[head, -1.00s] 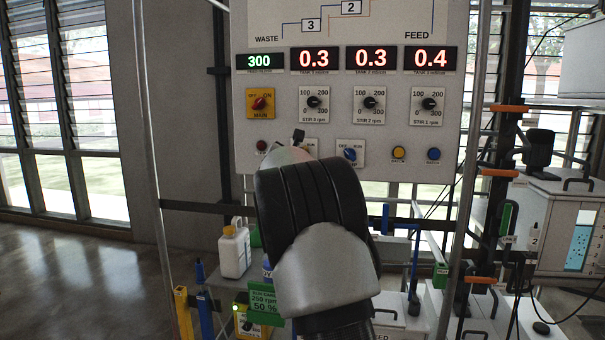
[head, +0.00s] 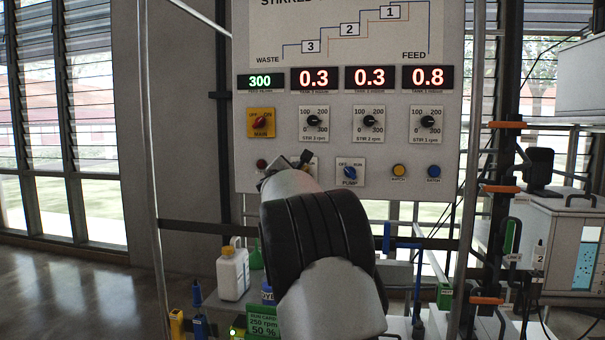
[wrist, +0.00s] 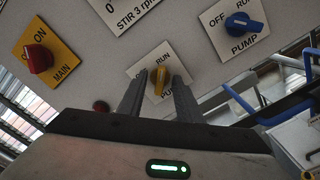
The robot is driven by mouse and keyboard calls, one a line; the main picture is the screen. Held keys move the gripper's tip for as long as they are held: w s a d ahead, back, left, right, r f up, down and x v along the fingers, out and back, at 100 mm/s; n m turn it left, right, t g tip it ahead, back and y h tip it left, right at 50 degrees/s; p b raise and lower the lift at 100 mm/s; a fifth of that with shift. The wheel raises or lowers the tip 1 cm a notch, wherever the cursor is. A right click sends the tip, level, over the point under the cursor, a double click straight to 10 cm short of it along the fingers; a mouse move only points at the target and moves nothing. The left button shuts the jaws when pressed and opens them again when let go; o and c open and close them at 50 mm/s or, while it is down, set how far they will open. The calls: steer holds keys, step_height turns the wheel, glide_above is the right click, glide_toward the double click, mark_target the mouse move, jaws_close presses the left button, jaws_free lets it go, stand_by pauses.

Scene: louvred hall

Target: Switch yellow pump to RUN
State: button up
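The yellow pump knob (wrist: 159,82) sits on its white OFF/RUN plate (wrist: 140,75) on the panel. In the wrist view its long axis runs nearly upright, its upper end close to the word RUN. The OFF word is hidden by a finger. My gripper (wrist: 159,88) is open, with one dark finger on each side of the knob and a visible gap to each. I cannot tell how deep the fingertips reach. In the head view my arm covers the yellow knob, and only part of its plate shows (head: 314,166).
The blue pump knob (wrist: 243,25) is to the right, turned toward OFF; it also shows in the head view (head: 349,172). The red main switch (wrist: 38,59) is to the left. A red lamp (wrist: 101,107) lies left of the fingers. Yellow (head: 399,171) and blue (head: 433,171) buttons sit farther right.

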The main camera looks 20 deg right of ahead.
steer(key=b+v, duration=0.4)
steer(key=v, duration=0.3)
steer(key=shift+b, duration=0.3)
